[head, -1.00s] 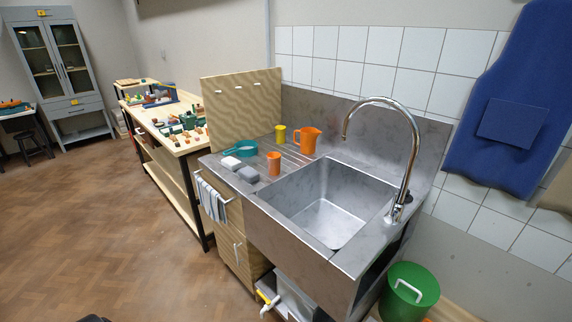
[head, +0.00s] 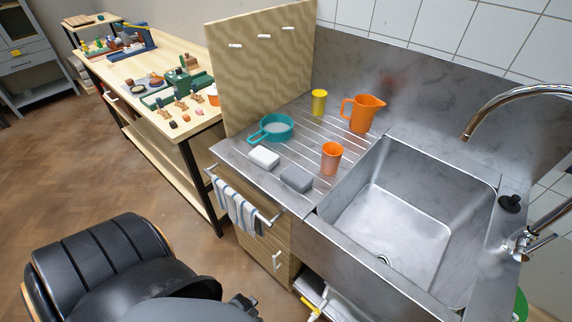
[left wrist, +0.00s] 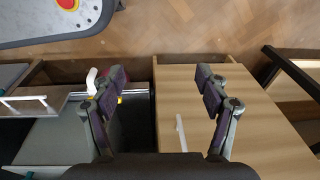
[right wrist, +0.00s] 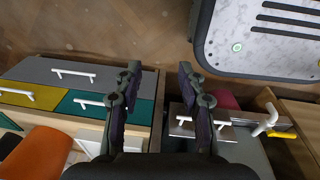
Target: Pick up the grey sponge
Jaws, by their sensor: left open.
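The grey sponge (head: 296,179) lies flat on the ribbed drainboard near the front edge in the head view. It sits just right of a white block like a sponge (head: 264,157) and in front of an orange cup (head: 331,158). My left gripper (left wrist: 158,78) is open and empty in the left wrist view, above wooden cabinet fronts and floor. My right gripper (right wrist: 159,72) has its fingers apart with nothing between them, over drawers and floor. Neither wrist view shows the sponge.
A teal pan (head: 275,127), yellow cup (head: 319,102) and orange jug (head: 362,113) stand behind the sponge. The sink basin (head: 400,225) opens to the right, under a curved tap (head: 515,98). A striped towel (head: 238,208) hangs from the front rail.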

